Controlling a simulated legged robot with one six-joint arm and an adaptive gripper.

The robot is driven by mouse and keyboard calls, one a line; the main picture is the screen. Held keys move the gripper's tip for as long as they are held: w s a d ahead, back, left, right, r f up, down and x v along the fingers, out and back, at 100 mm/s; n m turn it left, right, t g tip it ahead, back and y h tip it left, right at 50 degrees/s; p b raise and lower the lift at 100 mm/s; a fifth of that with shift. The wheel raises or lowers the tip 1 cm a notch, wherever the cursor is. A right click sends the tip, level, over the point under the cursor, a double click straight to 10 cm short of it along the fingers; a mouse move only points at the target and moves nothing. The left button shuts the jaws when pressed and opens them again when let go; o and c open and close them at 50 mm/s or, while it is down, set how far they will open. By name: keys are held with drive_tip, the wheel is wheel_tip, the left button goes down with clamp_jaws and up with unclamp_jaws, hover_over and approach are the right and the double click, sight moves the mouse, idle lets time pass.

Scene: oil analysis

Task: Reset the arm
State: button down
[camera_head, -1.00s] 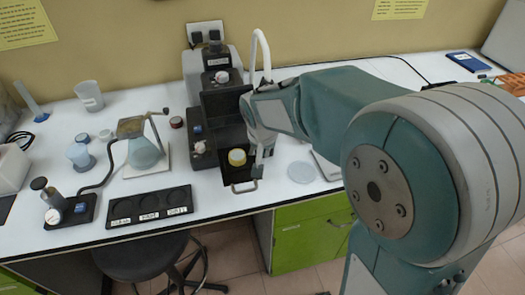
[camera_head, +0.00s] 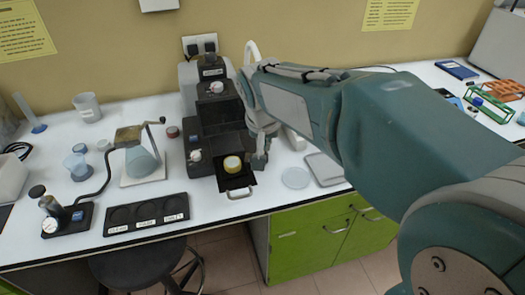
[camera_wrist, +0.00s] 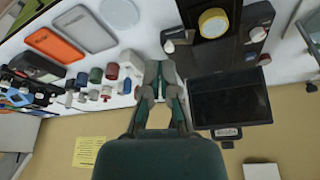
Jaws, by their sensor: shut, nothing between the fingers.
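My gripper (camera_head: 260,161) is shut and empty. It hangs beside the black analyser (camera_head: 216,112), just right of its pulled-out drawer (camera_head: 233,186). My green and grey arm reaches in from the lower right in the head view. A yellow-topped round container (camera_head: 232,164) sits in the drawer. The wrist view shows my gripper (camera_wrist: 161,68) at its middle with the fingers together. There the yellow-topped container (camera_wrist: 213,23) is up and to the right, apart from the fingers.
A flask on a stand (camera_head: 142,160), a black tray with three wells (camera_head: 147,213) and a gauge device (camera_head: 66,214) stand at left. A green rack (camera_head: 489,105) and orange rack (camera_head: 505,88) are at right. A stool (camera_head: 139,264) is below the bench's front edge.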

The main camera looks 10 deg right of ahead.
drive_tip(key=shift+r, duration=0.15)
idle(0.3)
drive_tip(key=s+d+n+t, duration=0.1)
drive_tip(key=s+d, duration=0.1)
drive_tip(key=s, duration=0.7)
drive_tip(key=s+d+n+t, duration=0.1)
drive_tip(key=s+d, duration=0.2)
drive_tip(key=s, duration=0.7)
drive_tip(key=shift+d+n+y, duration=0.25)
drive_tip(key=shift+n+y, duration=0.15)
